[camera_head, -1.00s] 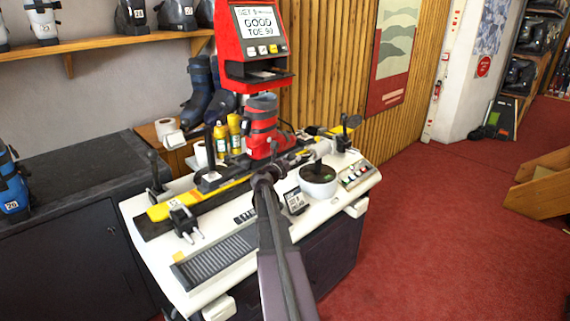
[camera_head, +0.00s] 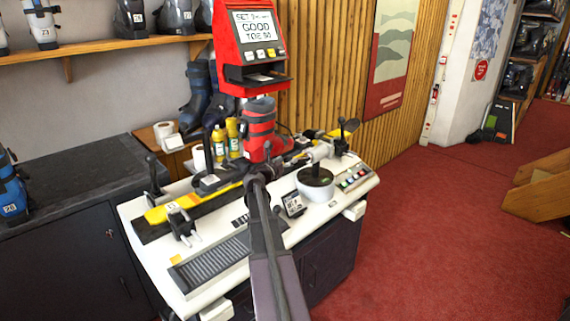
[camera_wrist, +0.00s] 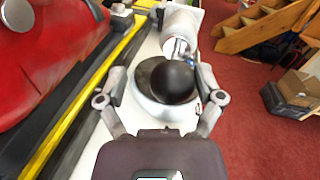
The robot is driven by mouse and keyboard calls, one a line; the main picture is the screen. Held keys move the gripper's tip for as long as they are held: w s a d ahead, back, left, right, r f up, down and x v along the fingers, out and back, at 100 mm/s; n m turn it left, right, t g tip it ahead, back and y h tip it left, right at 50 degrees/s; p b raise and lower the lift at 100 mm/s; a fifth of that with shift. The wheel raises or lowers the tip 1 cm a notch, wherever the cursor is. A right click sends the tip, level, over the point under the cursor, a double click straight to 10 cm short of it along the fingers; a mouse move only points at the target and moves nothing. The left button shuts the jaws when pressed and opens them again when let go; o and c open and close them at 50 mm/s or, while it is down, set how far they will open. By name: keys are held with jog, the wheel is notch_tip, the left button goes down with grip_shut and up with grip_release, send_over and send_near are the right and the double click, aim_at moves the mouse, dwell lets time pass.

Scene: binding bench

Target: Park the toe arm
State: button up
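A black ball knob (camera_wrist: 174,82) shows in the wrist view above a round grey-white housing (camera_wrist: 146,108); the same housing (camera_head: 315,190) stands right of the boot in the head view. A pale cylinder arm (camera_wrist: 181,30) lies just behind the knob; I cannot tell for sure which part is the toe arm. My gripper (camera_wrist: 162,72) is open, its fingers spread on either side of the knob, with a gap visible. In the head view my own arm hides the fingers. A red and grey boot (camera_head: 261,130) stands on the bench.
The white bench (camera_head: 190,268) carries a yellow ski (camera_head: 160,213), clamps and a small sign (camera_head: 293,204). A red display (camera_head: 262,80) reading "GOOD TOE" rises behind the boot. Yellow bottles (camera_head: 232,135) stand left of it. Red floor (camera_head: 420,230) is free at right.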

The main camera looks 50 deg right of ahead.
jog(key=shift+s, duration=0.15)
jog(key=shift+a, duration=0.1)
jog(key=shift+s+a, duration=0.15)
jog(key=a, duration=1.1)
jog(key=shift+s+a, duration=0.2)
jog(key=shift+a, duration=0.1)
